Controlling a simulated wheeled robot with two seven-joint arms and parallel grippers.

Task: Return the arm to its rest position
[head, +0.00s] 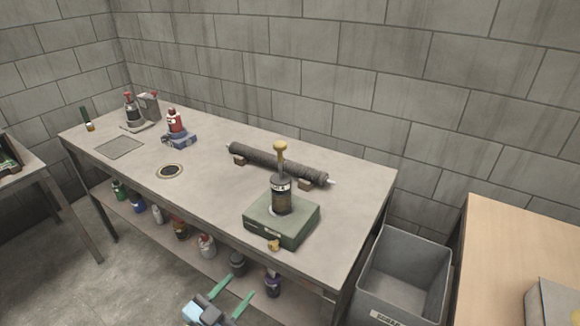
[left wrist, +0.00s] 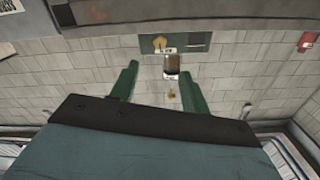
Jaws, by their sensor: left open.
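My left gripper (head: 241,286) is at the bottom of the head view, in front of the bench's near edge. Its two green fingers are spread with nothing between them. In the left wrist view the open fingers (left wrist: 160,72) also show, apart and empty. The dark mesh tube (head: 280,164) lies on two small supports on the bench, well beyond the gripper. My right gripper is not in view.
The grey bench (head: 205,185) has several bottles on its lower shelf, close to the gripper. A red bottle (head: 175,122) on a blue base and a dark ring (head: 169,171) stand on its left half. A grey bin (head: 400,280) and wooden table (head: 520,240) are at right.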

